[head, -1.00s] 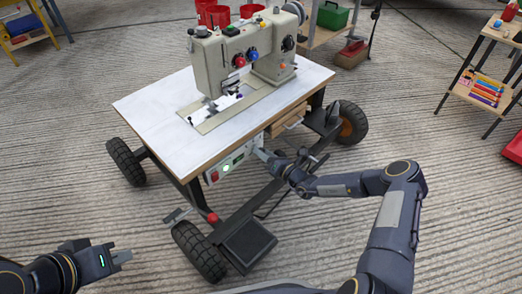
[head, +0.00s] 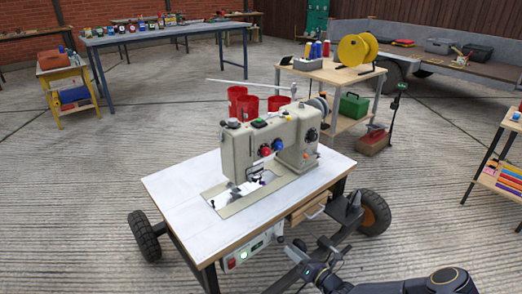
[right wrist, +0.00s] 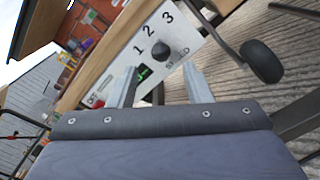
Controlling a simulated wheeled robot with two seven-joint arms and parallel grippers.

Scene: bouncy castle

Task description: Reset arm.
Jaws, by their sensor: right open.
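My right gripper (head: 284,241) is at the front edge of the sewing table, close to the white control panel (head: 244,253). In the right wrist view the two fingers of my right gripper (right wrist: 162,86) are apart with nothing held between them. Beyond them the control panel (right wrist: 185,45) shows the digits 1, 2 and 3, a black knob (right wrist: 160,50), a green-lit part and a red part. I cannot tell whether a finger touches the panel. My left gripper is out of view.
The wheeled table (head: 180,192) carries a beige sewing machine (head: 240,155). A drawer (head: 308,208) and a black wheel (head: 373,212) are to the right of the panel. A shelf cart (head: 340,82) and a blue table (head: 150,38) stand behind. Open floor lies at left.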

